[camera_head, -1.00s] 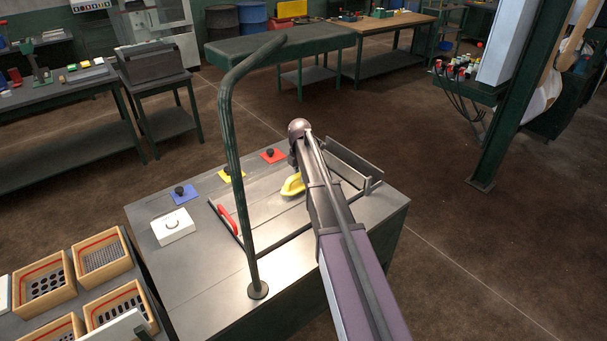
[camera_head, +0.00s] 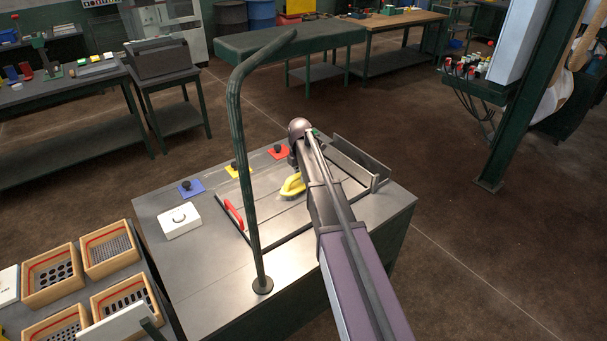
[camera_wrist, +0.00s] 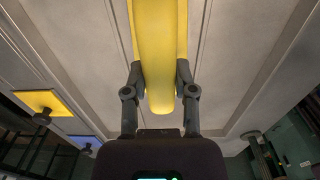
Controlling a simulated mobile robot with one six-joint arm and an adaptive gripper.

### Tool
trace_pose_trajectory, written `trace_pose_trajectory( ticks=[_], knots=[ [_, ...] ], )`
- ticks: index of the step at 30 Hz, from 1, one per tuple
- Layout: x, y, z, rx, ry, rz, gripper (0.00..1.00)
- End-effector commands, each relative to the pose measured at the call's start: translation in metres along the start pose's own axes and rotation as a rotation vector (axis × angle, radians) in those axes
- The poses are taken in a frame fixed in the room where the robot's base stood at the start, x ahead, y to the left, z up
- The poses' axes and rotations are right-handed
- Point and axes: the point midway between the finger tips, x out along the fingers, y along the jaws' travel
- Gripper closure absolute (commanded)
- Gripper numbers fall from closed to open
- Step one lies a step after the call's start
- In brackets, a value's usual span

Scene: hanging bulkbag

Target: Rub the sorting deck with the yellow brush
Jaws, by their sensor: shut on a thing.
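The yellow brush (camera_head: 292,185) is at the sorting deck, beside my arm in the head view. In the wrist view the yellow brush (camera_wrist: 159,50) runs up between my two fingers. My gripper (camera_wrist: 159,88) is shut on it. In the head view my arm hides the gripper's fingers. The sorting deck (camera_head: 264,196) is a grey flat panel set in the bench top, with a raised metal wall along its right side. It also shows as a pale surface under the brush in the wrist view (camera_wrist: 235,60). Whether the bristles touch the deck is hidden.
A green post (camera_head: 247,190) with a curved top rises at the bench's front. A red handle (camera_head: 234,215) lies at the deck's left edge. Blue (camera_head: 191,188), yellow (camera_head: 238,171) and red (camera_head: 278,152) plates with black knobs line the back. Wooden sieve boxes (camera_head: 52,275) stand at left.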

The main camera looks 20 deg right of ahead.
Motion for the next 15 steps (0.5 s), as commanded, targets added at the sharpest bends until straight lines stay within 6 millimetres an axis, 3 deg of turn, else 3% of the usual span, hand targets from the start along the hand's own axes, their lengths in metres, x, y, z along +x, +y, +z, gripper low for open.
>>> trace_pose_trajectory(
  ticks=[15],
  knots=[
    [0.0009, -0.0001, -0.0074, 0.000, 0.001, 0.000, 1.00]
  ],
)
